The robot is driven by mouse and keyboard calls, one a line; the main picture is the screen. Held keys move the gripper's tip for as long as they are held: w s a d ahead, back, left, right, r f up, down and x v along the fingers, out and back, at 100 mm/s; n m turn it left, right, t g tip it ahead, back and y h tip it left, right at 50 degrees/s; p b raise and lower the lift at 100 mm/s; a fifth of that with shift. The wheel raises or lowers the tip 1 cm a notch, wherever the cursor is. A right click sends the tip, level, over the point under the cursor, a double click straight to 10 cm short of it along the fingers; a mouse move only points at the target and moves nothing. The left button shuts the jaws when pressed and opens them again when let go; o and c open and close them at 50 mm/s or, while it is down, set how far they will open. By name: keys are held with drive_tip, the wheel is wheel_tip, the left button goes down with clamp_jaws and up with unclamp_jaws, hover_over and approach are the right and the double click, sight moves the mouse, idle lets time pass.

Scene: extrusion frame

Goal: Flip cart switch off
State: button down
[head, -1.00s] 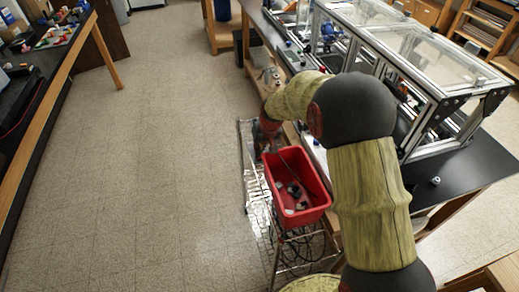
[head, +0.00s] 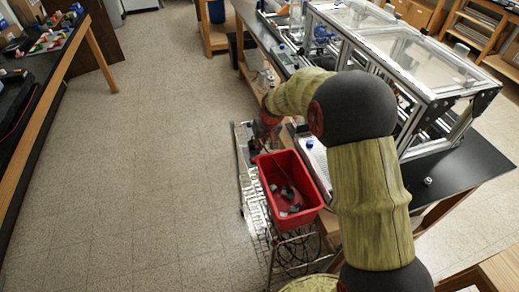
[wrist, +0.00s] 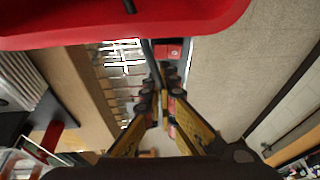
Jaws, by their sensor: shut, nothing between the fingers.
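The wire cart (head: 254,206) stands beside the long bench in the head view, with its wire shelf also showing in the wrist view (wrist: 122,62). My gripper (wrist: 161,78) is shut and empty, its two yellow fingers meeting at the tips. A small red piece with dark parts (wrist: 170,51) shows just beyond the fingertips; I cannot tell whether it is the switch, or whether the tips touch it. In the head view my gripper is low over the cart's far end, mostly hidden behind my wrist.
A red bin (head: 265,172) with small grey items sits on the cart, close to my gripper; its red wall fills the top of the wrist view (wrist: 215,18). A black-topped bench with an extrusion frame (head: 432,100) stands at right. Open floor (head: 150,170) lies to the left.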

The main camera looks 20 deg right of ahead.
drive_tip(key=p+v, duration=0.1)
drive_tip(key=v, duration=1)
drive_tip(key=shift+w, duration=0.15)
